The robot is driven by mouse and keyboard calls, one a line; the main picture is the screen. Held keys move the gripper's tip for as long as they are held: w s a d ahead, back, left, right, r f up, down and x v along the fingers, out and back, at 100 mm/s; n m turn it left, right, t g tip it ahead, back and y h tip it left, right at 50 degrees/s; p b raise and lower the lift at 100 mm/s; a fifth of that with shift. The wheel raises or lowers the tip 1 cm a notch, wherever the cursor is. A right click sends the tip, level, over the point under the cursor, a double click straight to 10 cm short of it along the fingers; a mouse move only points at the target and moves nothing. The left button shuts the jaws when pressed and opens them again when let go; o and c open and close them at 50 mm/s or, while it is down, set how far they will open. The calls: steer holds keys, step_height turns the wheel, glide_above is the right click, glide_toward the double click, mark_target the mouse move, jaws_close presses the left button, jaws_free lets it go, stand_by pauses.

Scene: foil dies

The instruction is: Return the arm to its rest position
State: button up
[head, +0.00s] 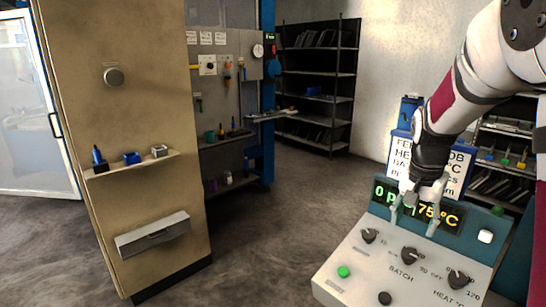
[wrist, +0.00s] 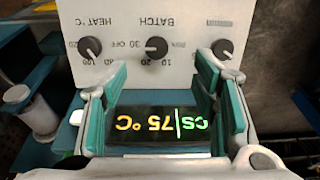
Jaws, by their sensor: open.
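My gripper (head: 414,224) is open and empty in the head view, with its fingers pointing down in front of the display of a control panel (head: 345,258). In the wrist view my gripper (wrist: 162,72) shows two teal-padded fingers spread apart, with the lit display (wrist: 160,128) between them in the picture. The display reads 75 °C, and part of it is hidden by the fingers in the head view. A batch knob (head: 408,256) and a heat knob (head: 459,279) sit below the fingers. No contact with the panel is visible.
A green button (head: 344,271) and a white button (head: 485,236) are on the panel. A blue-framed sign (head: 455,172) stands behind my gripper. A tan cabinet (head: 140,200) with a small shelf stands at left, and black shelving (head: 318,85) at the back. The middle floor is clear.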

steer(key=s+a+r+n+t+y, duration=0.1)
steer(key=s+a+r+n+y, duration=0.1)
steer(key=s+a+r+n, duration=0.65)
steer(key=s+a+n, duration=0.1)
steer(key=s+a, duration=0.3)
steer(key=s, duration=0.5)
steer(key=s+a+f+t, duration=0.1)
steer(key=s+a, duration=0.4)
steer(key=s, duration=0.3)
steer(key=shift+s+a+f+n, duration=0.15)
steer(key=shift+s+f+n, duration=0.15)
steer(key=shift+s+n, duration=0.05)
